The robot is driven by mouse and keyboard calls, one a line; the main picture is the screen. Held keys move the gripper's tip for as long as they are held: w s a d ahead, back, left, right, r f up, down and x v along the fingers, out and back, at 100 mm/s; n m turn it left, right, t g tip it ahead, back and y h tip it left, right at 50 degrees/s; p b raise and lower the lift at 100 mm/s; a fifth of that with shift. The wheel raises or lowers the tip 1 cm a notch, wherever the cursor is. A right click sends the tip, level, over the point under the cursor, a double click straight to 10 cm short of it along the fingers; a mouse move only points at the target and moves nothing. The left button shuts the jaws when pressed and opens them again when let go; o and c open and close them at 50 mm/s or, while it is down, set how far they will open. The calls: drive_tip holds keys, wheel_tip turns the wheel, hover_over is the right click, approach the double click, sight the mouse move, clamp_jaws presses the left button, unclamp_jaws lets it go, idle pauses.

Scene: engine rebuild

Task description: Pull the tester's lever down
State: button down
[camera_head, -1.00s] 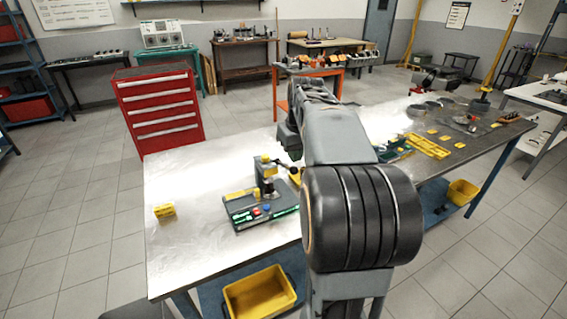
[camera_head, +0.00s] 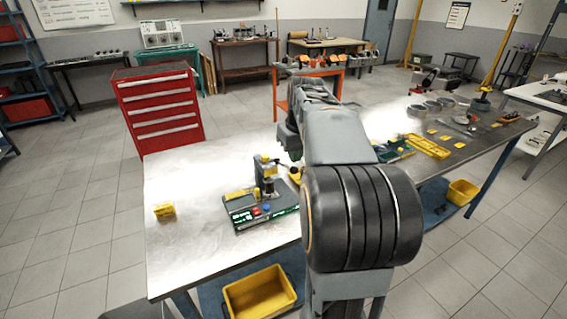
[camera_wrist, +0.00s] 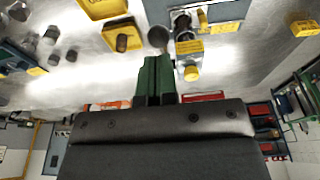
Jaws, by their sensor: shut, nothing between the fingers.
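The tester (camera_head: 265,180) stands on the metal table, left of my arm in the head view. It has a dark green base with coloured parts and an upright post with a yellow top. In the wrist view its post and yellow parts (camera_wrist: 189,47) are just right of my gripper. My gripper (camera_wrist: 156,62) has its green fingers shut and empty. A round dark knob (camera_wrist: 158,37), which looks like the lever's end, appears just beyond the fingertips. I cannot tell whether they touch. My arm hides part of the tester's right side in the head view.
A small yellow block (camera_head: 165,212) lies left of the tester on the table (camera_head: 190,180). A yellow bin (camera_head: 259,293) is below the table's front edge. A yellow tray (camera_head: 428,147) and several loose parts are to the right. The table's left end is mostly clear.

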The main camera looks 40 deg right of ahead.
sight(296, 171)
drive_tip(key=shift+f+b, duration=0.9)
drive_tip(key=shift+f, duration=0.7)
drive_tip(key=shift+s+f+b, duration=0.25)
drive_tip(key=shift+f+b, duration=0.4)
drive_tip(key=shift+s+f+b, duration=0.15)
drive_tip(key=shift+f+b, duration=0.5)
drive_tip(key=shift+f, duration=0.3)
